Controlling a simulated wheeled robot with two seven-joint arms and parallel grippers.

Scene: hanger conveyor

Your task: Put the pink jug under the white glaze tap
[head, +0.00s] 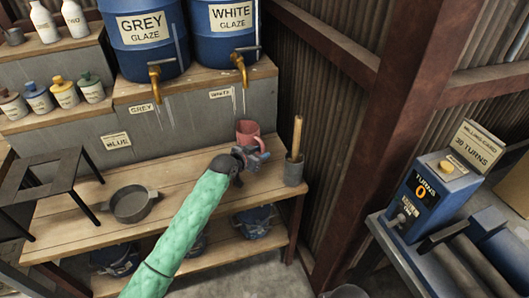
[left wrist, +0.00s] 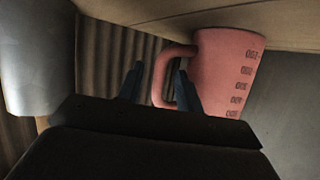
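The pink jug (head: 247,131) stands on the lower wooden bench top near its back right, below the white glaze tap (head: 239,66); I cannot tell whether it is exactly under the spout. The tap is on the blue drum labelled white glaze (head: 222,28). My left gripper (head: 260,157) is in front of the jug at its handle, partly hiding it. In the left wrist view the jug (left wrist: 226,72) shows measuring marks, and its handle lies between the parted fingers of my left gripper (left wrist: 157,78). My right gripper is out of view.
A grey pot with a wooden stick (head: 294,172) stands close right of the jug. A dark pan (head: 132,203) and a black stand (head: 50,185) are on the left of the bench (head: 85,222). The grey glaze tap (head: 154,75) is left. A blue machine (head: 430,195) stands right.

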